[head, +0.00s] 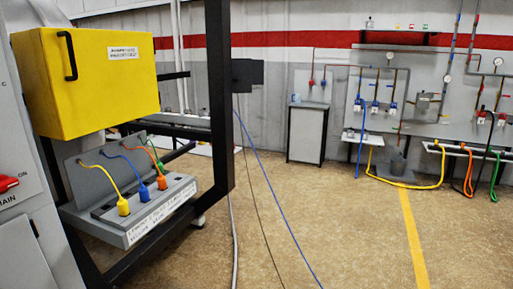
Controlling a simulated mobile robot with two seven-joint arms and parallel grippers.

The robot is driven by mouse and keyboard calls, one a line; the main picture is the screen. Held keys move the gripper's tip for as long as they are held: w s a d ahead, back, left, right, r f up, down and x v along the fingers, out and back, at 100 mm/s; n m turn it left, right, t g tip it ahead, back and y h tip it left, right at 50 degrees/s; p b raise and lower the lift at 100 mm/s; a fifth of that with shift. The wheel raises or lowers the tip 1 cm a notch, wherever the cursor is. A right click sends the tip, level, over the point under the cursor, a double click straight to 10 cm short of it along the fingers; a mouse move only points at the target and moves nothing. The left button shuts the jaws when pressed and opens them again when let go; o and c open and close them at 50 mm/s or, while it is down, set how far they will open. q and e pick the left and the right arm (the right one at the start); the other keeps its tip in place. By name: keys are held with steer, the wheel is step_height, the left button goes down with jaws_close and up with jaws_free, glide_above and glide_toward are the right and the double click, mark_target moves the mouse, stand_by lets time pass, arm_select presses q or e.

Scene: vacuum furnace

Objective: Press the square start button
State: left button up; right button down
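I cannot make out a square start button in the head view. At the left edge stands a grey cabinet (22,235) with a red switch (8,184) and the lettering "ON" and "MAIN"; the cabinet is cut off by the picture edge. A yellow box (90,88) with a black handle and a white label is mounted beside it. Below is a grey sloped panel (90,175) with yellow, blue and orange plugs on cables. Neither of my grippers is in view.
A black upright frame (217,100) stands right of the yellow box. Blue, black and grey cables cross the floor. A wall panel (400,90) with valves and hoses and a small grey cabinet (306,132) stand at the back. The middle floor (330,230) is mostly open.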

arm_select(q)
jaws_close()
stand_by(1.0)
